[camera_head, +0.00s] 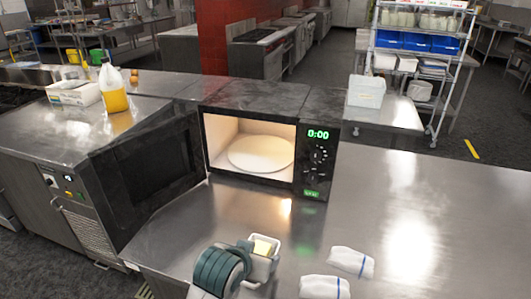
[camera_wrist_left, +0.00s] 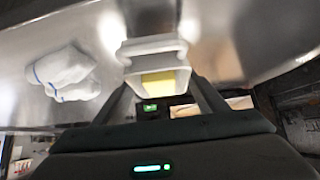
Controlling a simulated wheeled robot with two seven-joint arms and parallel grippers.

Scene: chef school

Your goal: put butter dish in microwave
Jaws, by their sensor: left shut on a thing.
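The butter dish (camera_head: 275,265) is white with a block of yellow butter in it. My left gripper (camera_head: 254,263) is shut on it, in front of the microwave at the bottom of the head view. In the left wrist view the dish (camera_wrist_left: 152,49) sits between the fingers of the gripper (camera_wrist_left: 158,84). The microwave (camera_head: 318,165) stands on the steel counter with its dark door (camera_head: 145,175) swung open to the left. Its lit inside holds a round pale plate (camera_head: 262,153) and nothing else visible. My right gripper is not in view.
Two folded white cloths with blue stripes, one farther back (camera_head: 352,262) and one nearer (camera_head: 324,288), lie right of the dish. The steel counter (camera_head: 440,215) is clear on the right. A jug of yellow liquid (camera_head: 114,92) stands behind the open door.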

